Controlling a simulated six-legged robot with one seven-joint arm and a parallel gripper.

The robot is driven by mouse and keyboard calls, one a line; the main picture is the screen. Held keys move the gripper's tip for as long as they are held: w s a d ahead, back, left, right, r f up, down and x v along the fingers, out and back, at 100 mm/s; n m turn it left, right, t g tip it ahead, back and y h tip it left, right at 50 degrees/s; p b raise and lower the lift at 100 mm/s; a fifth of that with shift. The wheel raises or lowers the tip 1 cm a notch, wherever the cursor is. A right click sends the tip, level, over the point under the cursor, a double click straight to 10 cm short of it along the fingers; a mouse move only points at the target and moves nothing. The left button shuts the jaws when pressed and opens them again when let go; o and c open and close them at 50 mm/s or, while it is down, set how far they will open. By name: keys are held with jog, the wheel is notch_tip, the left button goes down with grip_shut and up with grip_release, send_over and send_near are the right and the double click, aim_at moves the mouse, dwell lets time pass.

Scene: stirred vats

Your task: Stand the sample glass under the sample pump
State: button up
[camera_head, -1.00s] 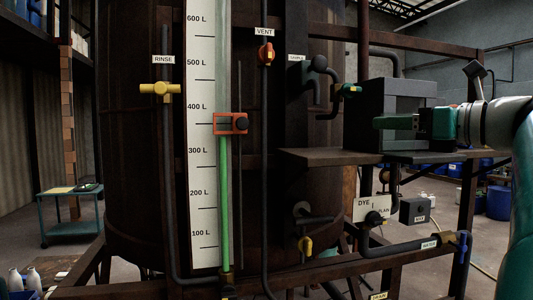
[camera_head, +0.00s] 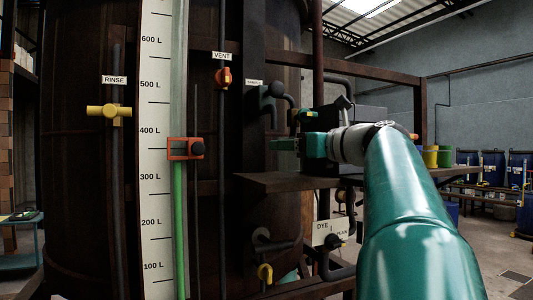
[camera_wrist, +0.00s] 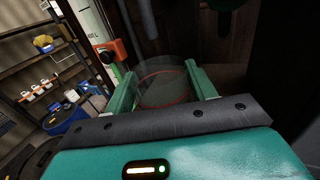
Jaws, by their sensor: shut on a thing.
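The sample glass (camera_wrist: 165,88) is clear with a thin red ring, and shows between my fingers in the wrist view. My gripper (camera_wrist: 160,74) is shut on it. The sample pump (camera_head: 266,92) is a dark fitting beside a small label on the vat, with a bent pipe. My gripper is lower than this pipe in the picture. Whether the glass is directly under its outlet, or touches the shelf, I cannot tell.
The brown vat (camera_head: 80,150) fills the left, with its scale (camera_head: 153,150), yellow rinse valve (camera_head: 108,111) and orange vent handle (camera_head: 223,77). A dark box (camera_head: 370,112) stands on the shelf behind my wrist. Blue drums (camera_head: 492,167) stand far right.

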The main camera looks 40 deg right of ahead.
jog(key=w, duration=0.5)
jog(key=shift+a, duration=0.35)
jog(key=shift+d+f, duration=0.1)
jog(key=shift+f, duration=0.5)
jog(key=shift+s+f, duration=0.1)
jog(key=shift+s, duration=0.15)
jog(key=shift+w, duration=0.2)
jog(key=shift+s+f, duration=0.15)
jog(key=o, duration=1.2)
